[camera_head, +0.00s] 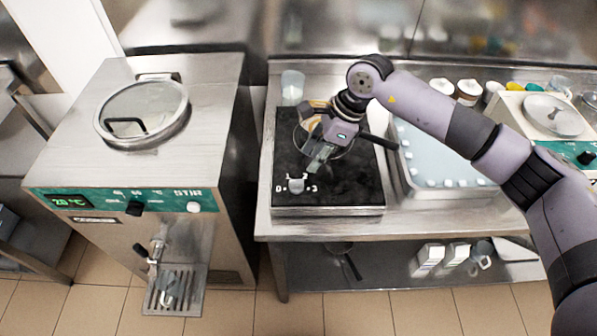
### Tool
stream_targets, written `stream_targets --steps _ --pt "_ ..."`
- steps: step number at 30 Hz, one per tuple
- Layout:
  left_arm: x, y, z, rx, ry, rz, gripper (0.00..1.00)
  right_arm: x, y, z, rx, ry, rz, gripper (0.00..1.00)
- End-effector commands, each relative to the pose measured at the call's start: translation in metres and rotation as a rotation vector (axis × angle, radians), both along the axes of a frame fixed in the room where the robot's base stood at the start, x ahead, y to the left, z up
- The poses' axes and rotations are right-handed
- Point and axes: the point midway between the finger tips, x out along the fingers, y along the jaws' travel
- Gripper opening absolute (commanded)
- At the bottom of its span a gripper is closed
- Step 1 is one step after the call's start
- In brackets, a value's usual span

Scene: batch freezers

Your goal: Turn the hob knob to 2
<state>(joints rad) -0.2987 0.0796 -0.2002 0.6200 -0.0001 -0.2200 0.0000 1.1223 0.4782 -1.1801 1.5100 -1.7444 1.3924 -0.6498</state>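The hob (350,197) is a black slab on the steel counter in the middle of the head view. Its small pale knob (296,187) sits near the front left corner, with white marks 0 to 3 around it. The knob's pointer is too small to read. My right gripper (316,166) hangs over the hob, its fingertips just above and to the right of the knob, with no clear contact. Whether its fingers are parted is unclear. My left gripper is out of view.
A pan (341,151) with a dark handle stands on the hob, partly hidden behind my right gripper. A clear cup (292,84) stands behind the hob. A tray (438,193) with white cubes is to the right. A batch freezer (221,110) stands to the left.

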Motion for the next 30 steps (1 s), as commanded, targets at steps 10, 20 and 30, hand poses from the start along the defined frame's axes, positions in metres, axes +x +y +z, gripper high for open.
stream_targets --steps 10,20,30 --pt "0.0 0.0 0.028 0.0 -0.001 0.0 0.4 -0.001 0.028 -0.063 0.001 0.003 0.001 0.32" --pt "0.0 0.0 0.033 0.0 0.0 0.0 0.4 -0.001 0.037 -0.088 0.001 0.001 0.001 0.32" --pt "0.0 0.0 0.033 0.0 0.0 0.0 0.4 0.0 0.036 -0.088 0.001 0.0 0.001 0.24"
